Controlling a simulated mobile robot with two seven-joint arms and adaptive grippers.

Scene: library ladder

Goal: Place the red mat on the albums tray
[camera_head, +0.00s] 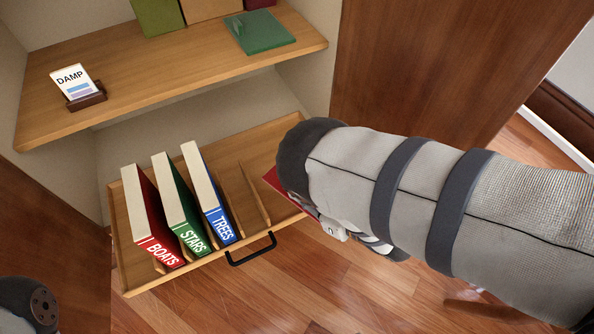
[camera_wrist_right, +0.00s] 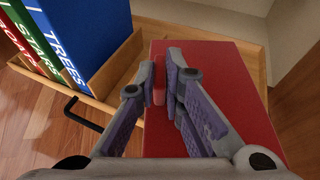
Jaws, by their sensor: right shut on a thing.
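The albums tray (camera_head: 131,280) is a pulled-out wooden tray with thin dividers and a black handle. It holds three upright albums at its left and middle: red BOATS (camera_head: 157,243), green STARS (camera_head: 186,229) and blue TREES (camera_head: 217,215). My right gripper (camera_wrist_right: 168,76) is shut on the red mat (camera_wrist_right: 218,88). In the head view only a red edge of the mat (camera_head: 272,180) shows by the tray's right front, and my right arm hides the rest. I cannot tell whether it touches the tray. My left gripper is out of view.
The shelf above (camera_head: 180,75) holds a DAMP card (camera_head: 73,80) in a small brown stand, a flat green item (camera_head: 260,32) and upright things at the back. A wooden panel (camera_head: 430,70) stands right of the tray. The divided space right of TREES is empty.

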